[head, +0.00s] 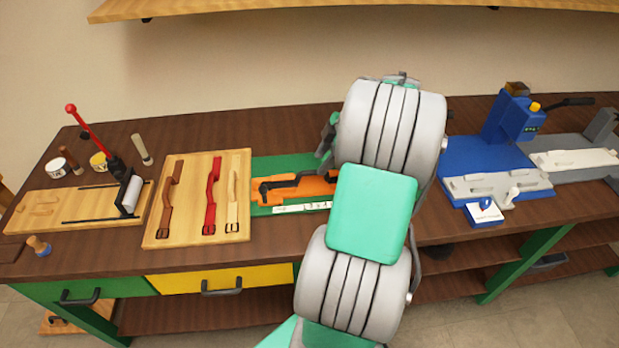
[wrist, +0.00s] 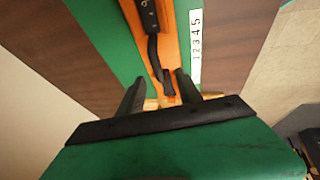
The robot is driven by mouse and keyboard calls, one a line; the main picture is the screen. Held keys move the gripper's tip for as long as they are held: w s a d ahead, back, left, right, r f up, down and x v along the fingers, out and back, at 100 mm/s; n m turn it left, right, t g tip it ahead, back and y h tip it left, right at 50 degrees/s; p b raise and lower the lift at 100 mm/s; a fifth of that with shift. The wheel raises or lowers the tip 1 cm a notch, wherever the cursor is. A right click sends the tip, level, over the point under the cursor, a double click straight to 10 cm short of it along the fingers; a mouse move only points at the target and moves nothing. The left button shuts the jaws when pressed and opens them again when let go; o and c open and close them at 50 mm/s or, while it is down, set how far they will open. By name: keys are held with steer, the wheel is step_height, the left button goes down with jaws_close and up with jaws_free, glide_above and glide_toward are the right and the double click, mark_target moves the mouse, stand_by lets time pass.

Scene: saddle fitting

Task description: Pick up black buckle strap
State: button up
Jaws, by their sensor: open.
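A long black piece (head: 280,184) lies on an orange fixture (head: 322,187) on a green mat, partly hidden by my arm in the head view. I cannot tell for sure whether it is the black buckle strap. In the wrist view the black piece (wrist: 150,20) runs down the orange fixture (wrist: 172,45) toward my gripper (wrist: 160,84). My gripper is open, its two dark fingers apart on either side of the orange strip, with nothing clearly held between them. In the head view my arm hides most of the gripper.
A wooden board (head: 190,232) with brown, red and tan buckle straps lies left of the green mat (head: 285,162). Further left stands a press with a red lever (head: 88,125). A blue machine (head: 512,118) stands at the right. A numbered white strip (wrist: 196,45) lies beside the fixture.

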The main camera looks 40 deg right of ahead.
mark_target(315, 171)
steer(key=x, duration=0.2)
steer(key=p+x, duration=0.1)
steer(key=x, duration=0.2)
steer(key=p+x, duration=0.1)
steer(key=x, duration=0.1)
steer(key=shift+w+d+f, duration=0.25)
steer(key=shift+f, duration=0.1)
steer(key=shift+c, duration=0.3)
jaws_close()
